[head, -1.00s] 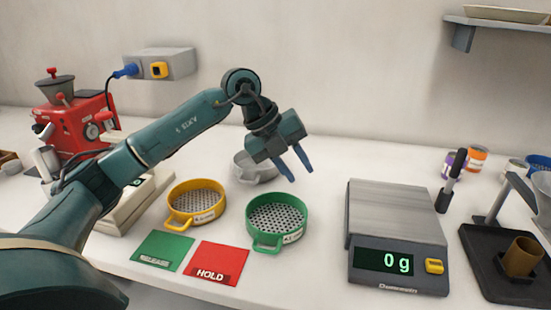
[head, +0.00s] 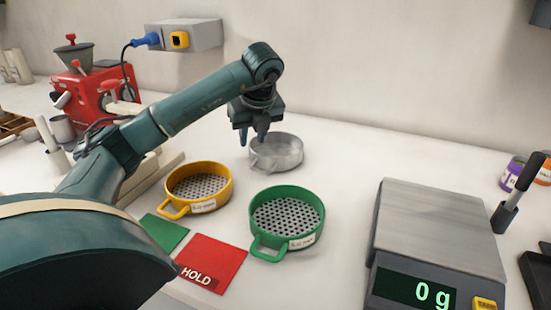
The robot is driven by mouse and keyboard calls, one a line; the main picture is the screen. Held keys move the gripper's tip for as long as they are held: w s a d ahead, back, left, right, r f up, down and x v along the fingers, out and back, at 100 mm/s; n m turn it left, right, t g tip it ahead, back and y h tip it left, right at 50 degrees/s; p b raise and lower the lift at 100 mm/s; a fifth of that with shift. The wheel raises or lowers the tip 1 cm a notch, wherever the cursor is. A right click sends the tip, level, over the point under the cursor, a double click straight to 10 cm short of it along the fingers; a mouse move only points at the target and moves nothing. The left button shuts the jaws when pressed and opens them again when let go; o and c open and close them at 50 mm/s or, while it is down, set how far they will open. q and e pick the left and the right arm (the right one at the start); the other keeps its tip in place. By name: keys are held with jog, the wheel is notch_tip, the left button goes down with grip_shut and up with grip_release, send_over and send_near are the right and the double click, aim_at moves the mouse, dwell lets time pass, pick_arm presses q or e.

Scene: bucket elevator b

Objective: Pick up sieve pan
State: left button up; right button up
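A plain grey pan without visible holes (head: 281,157) stands on the white counter behind two sieves. The yellow sieve (head: 171,188) and the green sieve (head: 318,215) have perforated floors, side handles and labels. My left gripper (head: 253,138) points down at the grey pan's left back rim. Its two fingers are apart with nothing between them. One finger overlaps the pan's rim in the picture; I cannot tell whether it touches. My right gripper is out of view.
A scale reading 0 g (head: 440,235) stands at the right. A red HOLD card (head: 213,257) and a green card (head: 163,232) lie in front of the sieves. A red grinder (head: 92,92) stands at the back left. The counter right of the grey pan is clear.

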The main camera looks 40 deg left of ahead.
aim_at(252, 150)
pick_arm(q)
jog(key=x, duration=0.5)
jog(key=shift+w+d+f, duration=0.1)
jog(key=shift+d+f, duration=0.1)
jog(key=shift+d, duration=0.05)
jog(key=shift+c, duration=0.2)
grip_shut()
